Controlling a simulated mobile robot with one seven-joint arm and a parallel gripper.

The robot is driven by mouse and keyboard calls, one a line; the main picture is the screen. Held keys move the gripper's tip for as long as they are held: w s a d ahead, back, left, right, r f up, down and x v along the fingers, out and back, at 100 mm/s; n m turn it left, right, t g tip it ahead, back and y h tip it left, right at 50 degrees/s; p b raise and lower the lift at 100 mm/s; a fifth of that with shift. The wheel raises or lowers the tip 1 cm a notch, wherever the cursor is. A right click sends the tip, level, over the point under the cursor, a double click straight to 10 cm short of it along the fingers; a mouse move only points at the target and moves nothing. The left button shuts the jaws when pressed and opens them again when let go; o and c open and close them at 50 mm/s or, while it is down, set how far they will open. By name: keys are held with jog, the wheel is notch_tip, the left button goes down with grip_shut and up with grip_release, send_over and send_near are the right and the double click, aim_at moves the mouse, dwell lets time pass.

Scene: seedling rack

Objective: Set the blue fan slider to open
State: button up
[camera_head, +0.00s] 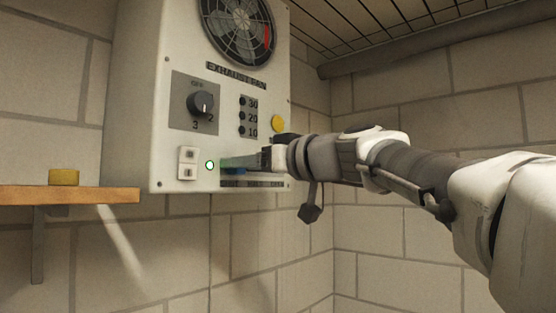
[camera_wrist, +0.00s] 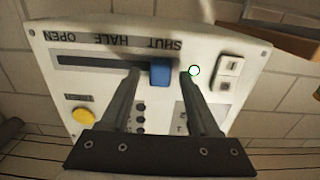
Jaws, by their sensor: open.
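The blue fan slider (camera_wrist: 161,74) sits in a dark horizontal slot (camera_wrist: 85,62) on the white exhaust fan panel (camera_head: 150,120). In the wrist view, which shows the labels upside down, the slider is at the SHUT end; HALF and OPEN lie further left. My gripper (camera_wrist: 160,70) is open, with one finger on each side of the slider. I cannot tell whether either finger touches it. In the head view my gripper (camera_head: 240,160) is at the panel's lower edge and partly hides the slider (camera_head: 233,171).
A green-ringed light (camera_head: 209,165) and a white rocker switch (camera_head: 188,163) are beside the slider. Above are a rotary knob (camera_head: 201,104), a yellow button (camera_head: 278,123) and the fan (camera_head: 238,28). A wooden shelf (camera_head: 110,194) with a yellow object (camera_head: 64,177) stands left.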

grip_shut()
dwell(0.3)
dwell(1.1)
